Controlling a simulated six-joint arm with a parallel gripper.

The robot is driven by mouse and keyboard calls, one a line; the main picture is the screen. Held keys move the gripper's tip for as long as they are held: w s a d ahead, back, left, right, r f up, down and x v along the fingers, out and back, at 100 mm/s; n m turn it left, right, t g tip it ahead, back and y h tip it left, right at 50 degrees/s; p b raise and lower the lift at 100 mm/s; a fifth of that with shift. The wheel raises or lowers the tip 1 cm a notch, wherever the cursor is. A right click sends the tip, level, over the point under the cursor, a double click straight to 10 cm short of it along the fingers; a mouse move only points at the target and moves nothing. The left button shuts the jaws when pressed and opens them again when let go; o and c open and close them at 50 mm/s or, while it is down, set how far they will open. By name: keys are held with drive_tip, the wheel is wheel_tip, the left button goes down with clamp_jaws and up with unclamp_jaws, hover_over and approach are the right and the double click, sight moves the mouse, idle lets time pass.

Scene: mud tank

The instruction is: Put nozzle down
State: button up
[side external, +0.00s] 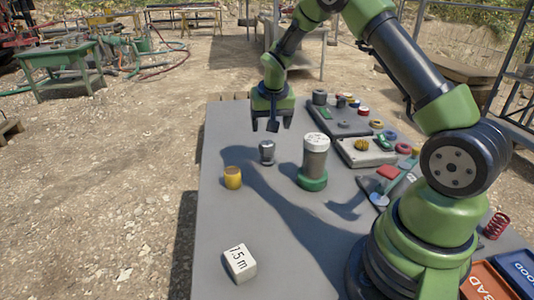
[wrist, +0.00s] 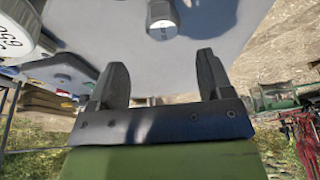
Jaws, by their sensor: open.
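The nozzle, as I take it, is the small grey metal piece (side external: 267,152) standing upright on the grey table (side external: 290,240), near its left side. It also shows at the top of the wrist view (wrist: 163,18), in line with the gap between my fingers. My gripper (side external: 271,124) points down just above and behind the nozzle in the side view. Its two dark fingers are spread in the wrist view (wrist: 162,62), with nothing between them. The nozzle appears clear of the fingers.
A grey cylinder with a white top (side external: 316,155) stands in a green base right of the nozzle. A yellow cylinder (side external: 233,177) stands to its front left. A white block marked 1.5 m (side external: 240,262) lies nearer. Trays of small parts (side external: 365,152) fill the back right.

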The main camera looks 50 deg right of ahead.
sight(267, 144)
drive_tip(key=x, duration=0.4)
drive_tip(key=shift+f, duration=0.35)
drive_tip(key=shift+w+x, duration=0.1)
drive_tip(key=shift+x, duration=1.25)
drive_tip(key=shift+w+x, duration=0.15)
drive_tip(key=shift+x, duration=1.2)
drive_tip(key=shift+a, duration=0.15)
drive_tip(key=shift+c, duration=0.2)
drive_tip(key=c, duration=1.1)
drive_tip(key=shift+o, duration=0.2)
drive_tip(key=shift+r, duration=0.1)
